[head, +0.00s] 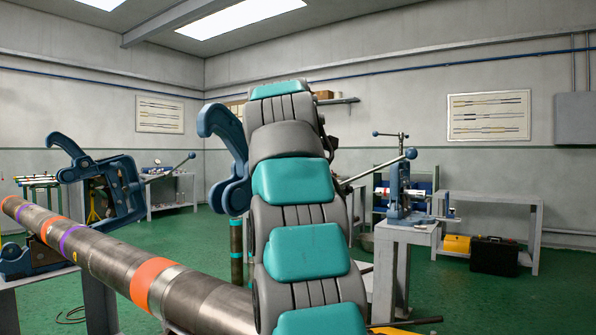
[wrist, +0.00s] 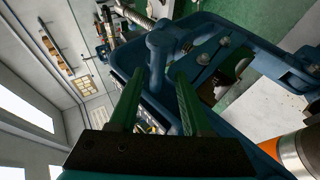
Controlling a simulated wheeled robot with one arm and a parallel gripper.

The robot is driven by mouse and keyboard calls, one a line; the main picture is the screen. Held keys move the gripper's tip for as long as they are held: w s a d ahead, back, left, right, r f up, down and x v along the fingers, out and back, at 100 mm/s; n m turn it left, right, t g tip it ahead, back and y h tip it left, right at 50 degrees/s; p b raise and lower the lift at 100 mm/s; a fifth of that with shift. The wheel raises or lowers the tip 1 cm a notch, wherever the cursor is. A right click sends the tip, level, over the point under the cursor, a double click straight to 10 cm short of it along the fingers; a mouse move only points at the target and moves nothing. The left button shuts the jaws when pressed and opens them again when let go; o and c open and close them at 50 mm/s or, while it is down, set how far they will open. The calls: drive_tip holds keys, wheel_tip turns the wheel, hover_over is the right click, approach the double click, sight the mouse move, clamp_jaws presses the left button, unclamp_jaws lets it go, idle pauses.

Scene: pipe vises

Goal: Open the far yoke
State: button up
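In the head view, a blue yoke (head: 108,190) with a curved hook and a ball-ended lever stands over the banded steel pipe (head: 105,258) at left. A second, larger-looking blue hook (head: 222,140) stands beside my arm, which hides the rest of it. A ball-ended lever (head: 380,170) shows right of my arm. My gripper is hidden behind my arm there. In the wrist view, my gripper (wrist: 158,78) has its two green fingers apart. A blue round-ended bar (wrist: 160,55) of a yoke frame (wrist: 225,30) lies between or just beyond them; contact cannot be told.
The pipe's orange band (wrist: 300,150) is at lower right in the wrist view. In the head view, a workbench (head: 400,238) with another blue vise (head: 398,195) stands at right. A black case (head: 494,255) sits on a low shelf behind. Green floor is open between the benches.

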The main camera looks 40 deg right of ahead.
drive_tip(key=shift+s, duration=0.1)
drive_tip(key=v, duration=0.7)
drive_tip(key=shift+s+a+r, duration=0.2)
drive_tip(key=shift+a, duration=0.05)
idle(0.5)
